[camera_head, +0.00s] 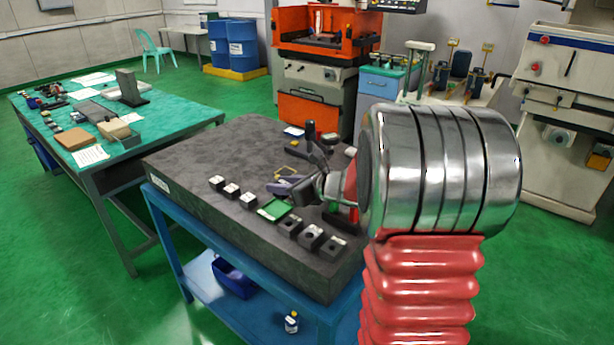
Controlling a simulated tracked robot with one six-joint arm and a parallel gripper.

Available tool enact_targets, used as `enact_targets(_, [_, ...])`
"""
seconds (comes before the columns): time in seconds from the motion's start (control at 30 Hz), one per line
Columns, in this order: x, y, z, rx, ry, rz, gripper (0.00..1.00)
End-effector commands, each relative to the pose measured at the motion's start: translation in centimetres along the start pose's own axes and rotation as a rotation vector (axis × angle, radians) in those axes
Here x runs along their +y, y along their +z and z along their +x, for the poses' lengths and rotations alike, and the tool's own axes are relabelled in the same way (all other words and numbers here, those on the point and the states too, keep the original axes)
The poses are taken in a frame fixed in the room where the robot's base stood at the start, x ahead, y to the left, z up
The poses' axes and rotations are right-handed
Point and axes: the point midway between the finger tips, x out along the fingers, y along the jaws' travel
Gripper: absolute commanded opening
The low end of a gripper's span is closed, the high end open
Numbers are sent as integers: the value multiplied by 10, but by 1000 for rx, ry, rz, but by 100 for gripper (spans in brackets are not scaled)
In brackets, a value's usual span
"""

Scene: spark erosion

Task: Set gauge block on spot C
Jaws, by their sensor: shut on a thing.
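My gripper (311,190) is low over the dark granite plate, at the right-middle of the view, seen side-on and partly behind my wrist. It is shut on a small dark piece that I take to be the gauge block; its outline blends with the jaws. Below and left of the jaws, a green square (274,208) lies on the plate.
The granite plate (205,152) is bare at its back left. A blue frame (180,251) carries the plate. A green-topped bench (180,108) stands left, and an orange machine (311,108) stands behind. My wrist hides the plate's right side.

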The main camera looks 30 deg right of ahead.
Motion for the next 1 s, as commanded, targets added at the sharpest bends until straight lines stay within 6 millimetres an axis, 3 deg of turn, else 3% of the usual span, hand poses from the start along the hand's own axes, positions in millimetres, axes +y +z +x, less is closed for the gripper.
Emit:
enact_targets(0.3, [77, -14, 30, 0, 6, -1, 0])
enact_targets(0.6, [142, -40, 42, 1, 6, -1, 0])
enact_targets(0.8, [178, -59, 43, 0, 6, -2, 0])
enact_targets(1.0, [195, -70, 42, -1, 6, -3, 0])
